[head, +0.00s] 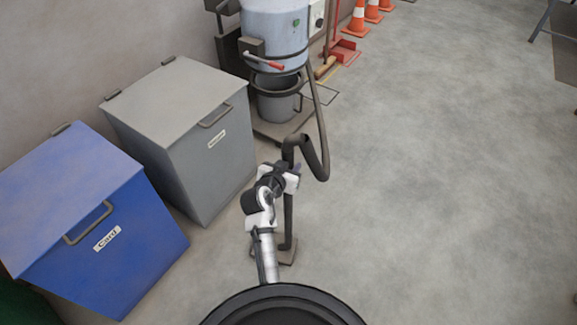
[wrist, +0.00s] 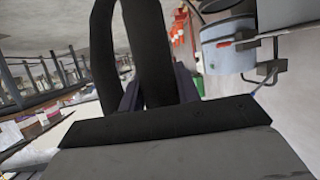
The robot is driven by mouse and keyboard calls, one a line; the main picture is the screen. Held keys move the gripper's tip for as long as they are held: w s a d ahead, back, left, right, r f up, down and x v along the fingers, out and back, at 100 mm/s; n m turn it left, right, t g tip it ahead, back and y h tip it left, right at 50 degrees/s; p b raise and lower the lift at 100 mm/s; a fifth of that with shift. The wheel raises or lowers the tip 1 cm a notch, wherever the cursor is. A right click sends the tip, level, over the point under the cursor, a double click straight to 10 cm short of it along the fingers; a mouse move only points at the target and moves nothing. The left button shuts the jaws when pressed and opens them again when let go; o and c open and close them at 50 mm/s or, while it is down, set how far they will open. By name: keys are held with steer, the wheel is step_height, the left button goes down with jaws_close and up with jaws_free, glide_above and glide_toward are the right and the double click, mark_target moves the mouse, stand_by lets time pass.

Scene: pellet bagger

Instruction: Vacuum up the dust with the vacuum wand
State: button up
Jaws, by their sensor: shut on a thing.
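The vacuum wand (head: 288,215) is a dark upright tube with its flat nozzle (head: 287,255) down at the floor. A dark hose (head: 322,150) loops from its top to the grey vacuum unit (head: 274,35). My gripper (head: 292,172) is at the upper part of the wand and shut on it. In the wrist view the gripper (wrist: 155,92) has dark tube or hose between its fingers, and the vacuum unit (wrist: 228,45) shows at the upper right. I cannot make out any dust on the floor.
A grey lidded bin (head: 185,135) and a blue bin (head: 100,220) labelled "Card" stand along the wall at left. A red dustpan (head: 345,52), a broom and orange cones (head: 357,18) are at the back.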

steer(key=shift+r, duration=0.1)
steer(key=s+d+r+p, duration=0.1)
steer(key=d+p, duration=0.3)
steer(key=d, duration=0.4)
steer(key=s+d+r+p, duration=0.1)
steer(key=s+d+p, duration=0.3)
steer(key=d, duration=0.5)
steer(key=shift+d, duration=0.15)
stand_by(0.3)
stand_by(0.8)
